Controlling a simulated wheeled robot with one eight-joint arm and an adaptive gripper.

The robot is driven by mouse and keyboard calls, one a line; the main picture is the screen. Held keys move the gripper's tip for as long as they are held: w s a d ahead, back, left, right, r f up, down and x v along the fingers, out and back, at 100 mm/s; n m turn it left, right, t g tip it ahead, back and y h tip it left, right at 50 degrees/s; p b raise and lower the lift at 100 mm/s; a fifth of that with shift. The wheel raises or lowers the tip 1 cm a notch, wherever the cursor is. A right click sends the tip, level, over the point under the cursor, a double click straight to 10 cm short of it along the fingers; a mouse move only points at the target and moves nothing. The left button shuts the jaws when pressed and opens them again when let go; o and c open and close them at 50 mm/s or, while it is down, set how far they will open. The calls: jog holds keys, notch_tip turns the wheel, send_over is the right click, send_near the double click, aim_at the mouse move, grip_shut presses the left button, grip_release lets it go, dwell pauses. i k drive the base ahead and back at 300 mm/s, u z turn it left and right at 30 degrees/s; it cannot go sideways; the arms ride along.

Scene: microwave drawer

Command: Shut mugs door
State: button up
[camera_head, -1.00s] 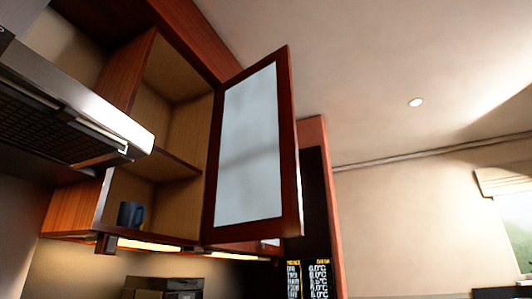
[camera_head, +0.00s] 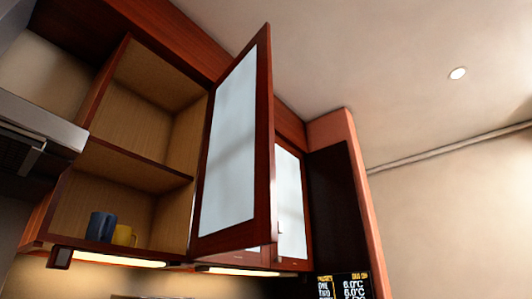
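The cabinet door (camera_head: 232,140) has a dark red-brown wooden frame and a pale frosted glass panel. It stands open, swung out from the right side of an upper cabinet. Inside the cabinet (camera_head: 125,160), a blue mug (camera_head: 99,227) and a yellow mug (camera_head: 122,236) stand on the lower shelf at the left. The blue mug partly hides the yellow one. The upper shelf looks empty. My gripper is not in view.
A range hood (camera_head: 40,125) juts out at the left, beside the open cabinet. A closed glass-fronted cabinet door (camera_head: 291,205) is behind the open door to the right.

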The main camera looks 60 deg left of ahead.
aim_at(235, 211)
jog(key=i, duration=2.2)
jog(key=u, duration=4.15)
jog(key=i, duration=1)
jog(key=u, duration=0.05)
